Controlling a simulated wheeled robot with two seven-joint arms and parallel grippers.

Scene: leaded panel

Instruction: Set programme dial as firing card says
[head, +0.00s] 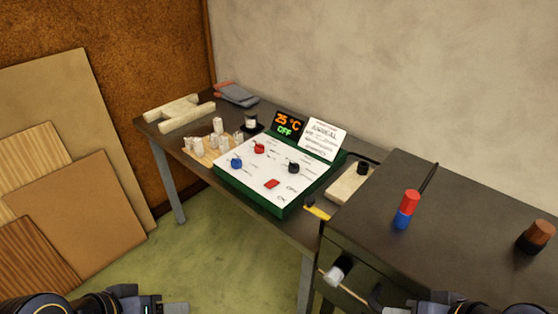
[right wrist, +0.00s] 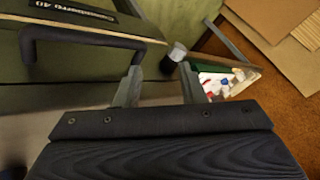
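The green-edged control box (head: 253,203) stands on the far table with a white sloping face. On the face are a red knob (head: 259,148), a blue knob (head: 236,162), a black knob (head: 293,167) and a red switch (head: 271,183). Its display (head: 288,124) reads 25 °C and OFF. The white firing card (head: 323,139) stands behind the face, headed ANNEAL; its smaller lines are unreadable. My right gripper (right wrist: 160,88) is open and empty, well short of the box. My left gripper (head: 172,308) is at the bottom edge, partly cut off, away from the box.
A dark cabinet (head: 455,215) on the right carries a red-and-blue cylinder (head: 407,208) and a brown knob (head: 537,236). A grey-ended cylinder (head: 338,270) juts from its front. Pale blocks (head: 215,139) stand left of the box. Boards lean at the left; the floor is clear.

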